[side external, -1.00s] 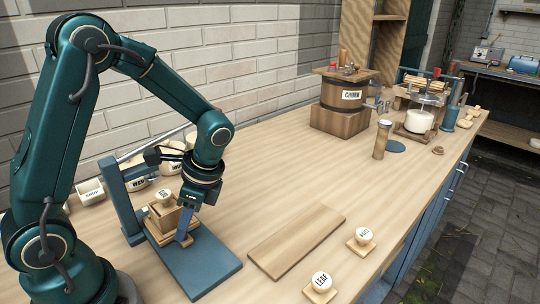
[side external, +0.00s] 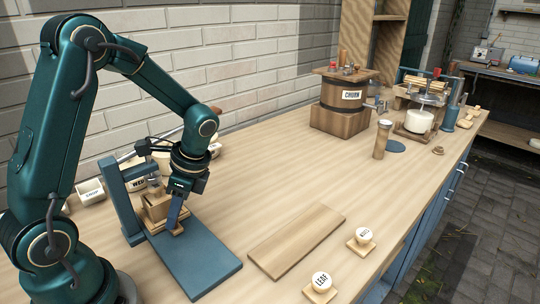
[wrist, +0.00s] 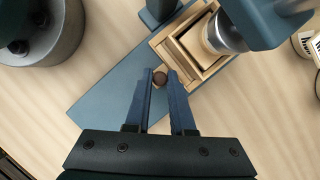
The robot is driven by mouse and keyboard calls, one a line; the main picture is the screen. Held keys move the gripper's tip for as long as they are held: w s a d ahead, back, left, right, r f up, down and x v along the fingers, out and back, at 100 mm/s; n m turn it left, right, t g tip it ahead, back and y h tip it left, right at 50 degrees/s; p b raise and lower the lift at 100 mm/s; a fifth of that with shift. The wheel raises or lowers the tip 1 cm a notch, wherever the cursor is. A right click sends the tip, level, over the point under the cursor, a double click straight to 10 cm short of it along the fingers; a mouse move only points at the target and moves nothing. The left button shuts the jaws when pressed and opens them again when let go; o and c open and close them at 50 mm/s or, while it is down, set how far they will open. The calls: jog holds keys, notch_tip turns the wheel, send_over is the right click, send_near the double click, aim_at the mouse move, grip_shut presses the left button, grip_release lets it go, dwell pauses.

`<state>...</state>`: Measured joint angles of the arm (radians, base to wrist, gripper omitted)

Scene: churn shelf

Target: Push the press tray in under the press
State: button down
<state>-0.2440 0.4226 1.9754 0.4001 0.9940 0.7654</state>
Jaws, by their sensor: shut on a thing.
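The press tray (side external: 155,214) is a light wooden box on the blue base plate (side external: 208,266) of the press (side external: 117,198). In the wrist view, the tray (wrist: 172,50) holds a square wooden frame and a pale round piece, which the blue press head (wrist: 262,22) partly covers from above. The tray's far part is hidden there.
A wooden board (side external: 297,241) lies right of the press, with labelled round knobs on small wooden squares (side external: 320,284) beyond it. Labelled tubs (side external: 90,191) stand behind the press near the wall. The churn (side external: 343,103) is far back.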

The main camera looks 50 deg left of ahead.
jog(key=shift+a, duration=0.3)
jog(key=c, duration=1.1)
grip_release()
jog(key=shift+o, duration=0.2)
jog(key=shift+d, duration=0.1)
jog(key=shift+v, duration=2.6)
jog(key=shift+r, duration=0.1)
